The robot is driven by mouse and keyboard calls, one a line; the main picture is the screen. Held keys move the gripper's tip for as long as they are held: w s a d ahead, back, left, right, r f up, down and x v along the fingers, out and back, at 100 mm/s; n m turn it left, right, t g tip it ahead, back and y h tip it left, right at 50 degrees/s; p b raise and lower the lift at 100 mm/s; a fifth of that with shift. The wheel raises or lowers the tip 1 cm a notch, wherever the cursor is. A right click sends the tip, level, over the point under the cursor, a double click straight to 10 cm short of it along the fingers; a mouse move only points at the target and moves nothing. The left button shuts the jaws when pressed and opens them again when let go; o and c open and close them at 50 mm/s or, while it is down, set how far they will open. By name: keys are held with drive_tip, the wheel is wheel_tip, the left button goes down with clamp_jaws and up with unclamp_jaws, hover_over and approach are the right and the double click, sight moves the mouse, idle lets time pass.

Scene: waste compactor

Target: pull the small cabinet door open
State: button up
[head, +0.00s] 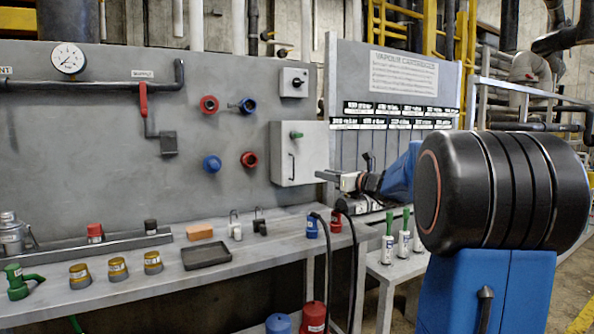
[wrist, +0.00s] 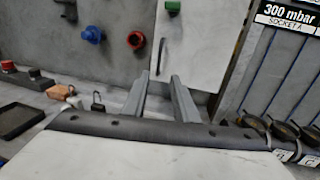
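The small cabinet (head: 312,152) is a pale box on the grey panel, and its door looks shut. A thin upright handle (head: 292,168) is at the door's lower left, below a green knob (head: 296,135). My gripper (head: 322,176) is in front of the cabinet's lower right corner in the head view. In the wrist view the two grey fingers of my gripper (wrist: 158,77) are apart with nothing between them. They point at the lower part of the door (wrist: 205,40). The handle (wrist: 161,56) shows just beyond and above the fingertips, lined up between them.
A workbench (head: 230,255) runs below the panel with a black tray (head: 206,256), an orange block (head: 200,232) and padlocks (head: 235,228). Red and blue fittings (head: 248,159) stick out left of the cabinet. A cartridge board (head: 395,130) stands to the right.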

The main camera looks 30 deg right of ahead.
drive_tip(key=x, duration=1.5)
drive_tip(key=shift+w+a, duration=0.2)
drive_tip(key=shift+w, duration=0.1)
drive_tip(key=shift+f, duration=0.1)
clamp_jaws()
idle(0.7)
